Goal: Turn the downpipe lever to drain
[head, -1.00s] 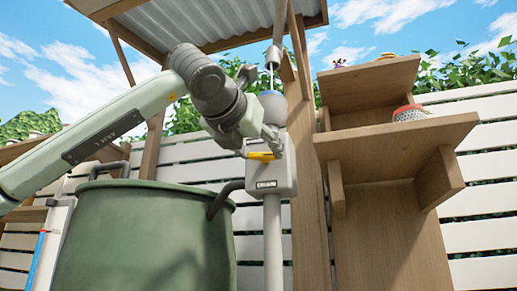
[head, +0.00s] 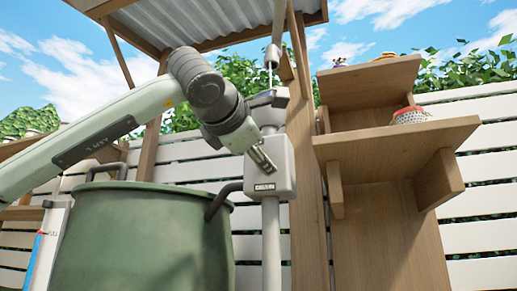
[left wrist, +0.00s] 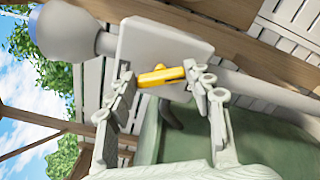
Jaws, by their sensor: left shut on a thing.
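The grey downpipe box (head: 284,172) sits on the vertical downpipe (head: 272,240), with a small dark-edged label low on its front. The yellow lever (left wrist: 160,75) shows against the box (left wrist: 180,45) in the left wrist view, lying roughly across the picture between my fingers. My left gripper (head: 263,160) is at the front of the box, shut on the lever; it also shows in the left wrist view (left wrist: 166,97). In the head view the gripper hides the lever. The lever's setting cannot be read. My right gripper is not in view.
A wooden post (head: 307,160) and shelf unit (head: 400,140) stand close on the right. A corrugated roof (head: 215,22) is above.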

